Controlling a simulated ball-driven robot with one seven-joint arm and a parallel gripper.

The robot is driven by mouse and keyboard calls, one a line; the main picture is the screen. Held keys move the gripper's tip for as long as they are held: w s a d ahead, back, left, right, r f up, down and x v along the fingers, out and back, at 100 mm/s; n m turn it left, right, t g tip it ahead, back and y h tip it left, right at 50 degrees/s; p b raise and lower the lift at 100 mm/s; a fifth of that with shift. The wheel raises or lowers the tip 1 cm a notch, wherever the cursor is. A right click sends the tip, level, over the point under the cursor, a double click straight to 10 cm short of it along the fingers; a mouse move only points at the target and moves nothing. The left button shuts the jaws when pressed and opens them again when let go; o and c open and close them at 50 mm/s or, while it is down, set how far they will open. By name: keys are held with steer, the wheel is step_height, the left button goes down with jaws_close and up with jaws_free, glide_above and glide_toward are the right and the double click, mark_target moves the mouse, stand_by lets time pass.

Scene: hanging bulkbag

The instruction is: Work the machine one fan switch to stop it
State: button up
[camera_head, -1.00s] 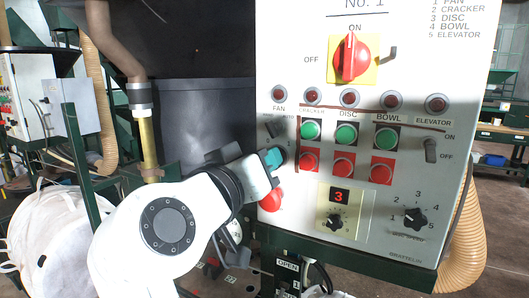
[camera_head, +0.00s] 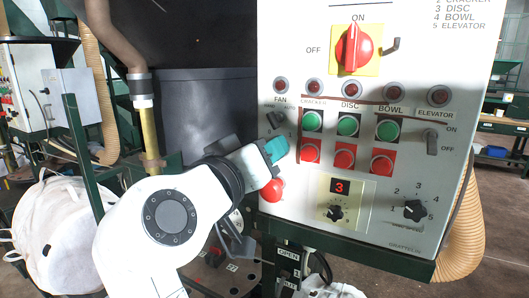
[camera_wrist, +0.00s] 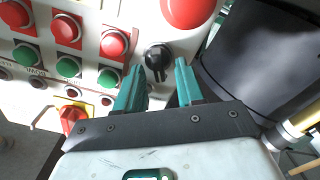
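The fan switch is a small black rotary knob (camera_head: 276,119) below the FAN label, at the left edge of the No. 1 control panel (camera_head: 300,225). In the wrist view the black knob (camera_wrist: 157,57) lies just ahead of the fingers, roughly in line with the gap between them. My gripper (camera_head: 277,150), with teal fingertips, is just below the knob in the head view. In the wrist view my gripper (camera_wrist: 159,72) is open, with nothing held between its fingers. Contact with the knob cannot be made out.
A round red button (camera_head: 271,190) sits just below my gripper. Green buttons (camera_head: 312,121) and red buttons (camera_head: 310,152) are to its right. A large red rotary switch (camera_head: 352,48) is above. A brass-coloured pipe (camera_head: 150,135) and a white bag (camera_head: 60,235) stand left.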

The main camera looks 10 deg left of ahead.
steer(key=b+v, duration=0.2)
steer(key=v, duration=0.8)
steer(key=shift+s, duration=0.4)
steer(key=shift+a, duration=0.1)
steer(key=w+d+f+g, duration=0.25)
steer(key=d+f, duration=0.25)
steer(key=f, duration=0.3)
steer(key=w+d+f+g, duration=0.1)
steer(key=w+d+f, duration=0.25)
steer(key=f, duration=0.35)
steer(key=s+d+f+g+y, duration=0.25)
steer(key=d+f+g, duration=0.25)
steer(key=d+f, duration=1.1)
steer(key=s+d+f+m+g, duration=0.1)
steer(key=s+d+f+g, duration=0.1)
steer(key=s+d+f, duration=0.45)
steer(key=s+d+f+g, duration=0.3)
steer(key=s+f, duration=0.4)
steer(key=f, duration=0.3)
steer(key=s+d+f+g+y, duration=0.1)
steer(key=s+f, duration=0.2)
steer(key=s, duration=0.4)
steer(key=s+d+f+m+g+y, duration=0.1)
steer(key=s+d+f+y, duration=0.1)
steer(key=s, duration=0.5)
steer(key=shift+s+f+m, duration=0.3)
steer(key=shift+s+f, duration=0.1)
steer(key=shift+f, duration=0.4)
